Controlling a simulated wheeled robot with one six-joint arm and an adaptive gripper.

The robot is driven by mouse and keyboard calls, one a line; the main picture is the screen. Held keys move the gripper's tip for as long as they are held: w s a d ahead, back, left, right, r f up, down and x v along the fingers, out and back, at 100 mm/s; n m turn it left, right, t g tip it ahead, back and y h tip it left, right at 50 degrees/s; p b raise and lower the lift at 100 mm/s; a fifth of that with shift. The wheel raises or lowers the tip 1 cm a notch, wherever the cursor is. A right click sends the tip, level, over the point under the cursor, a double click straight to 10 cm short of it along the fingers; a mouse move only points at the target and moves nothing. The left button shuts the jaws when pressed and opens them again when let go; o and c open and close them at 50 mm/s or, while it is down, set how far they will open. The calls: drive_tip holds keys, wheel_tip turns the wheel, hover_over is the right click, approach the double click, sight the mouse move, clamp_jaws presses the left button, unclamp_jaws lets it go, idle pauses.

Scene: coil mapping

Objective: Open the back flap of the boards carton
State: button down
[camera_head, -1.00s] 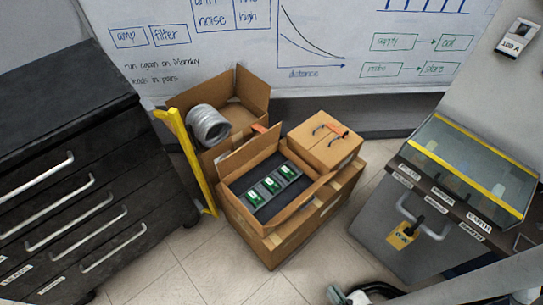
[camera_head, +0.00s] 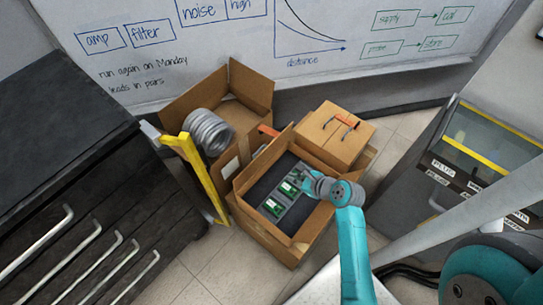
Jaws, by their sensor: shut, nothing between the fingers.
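My gripper (camera_head: 308,184) is over the right part of the carton's opening, shut and empty, and hides part of the foam and boards. I cannot tell whether it touches anything inside.
A closed carton (camera_head: 335,137) with an orange-and-black handle stands right behind. An open carton (camera_head: 247,92) with a grey coil (camera_head: 208,132) and a yellow upright (camera_head: 199,176) are at back left. Black drawers (camera_head: 70,225) stand left, a glass-topped case (camera_head: 490,150) right.

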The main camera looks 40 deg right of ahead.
drive_tip(key=w+d+r+m, duration=0.1)
drive_tip(key=w+d+m, duration=0.1)
drive_tip(key=d, duration=0.1)
approach(265, 155)
drive_tip(key=w+f, duration=0.3)
drive_tip(key=f, duration=0.2)
drive_tip(key=shift+w+a+r+y, duration=0.1)
drive_tip(key=shift+w+y, duration=0.1)
drive_tip(key=shift+w, duration=0.25)
drive_tip(key=shift+w+r+y, duration=0.15)
drive_tip(key=shift+w+y, duration=0.05)
drive_tip(key=shift+w, duration=0.3)
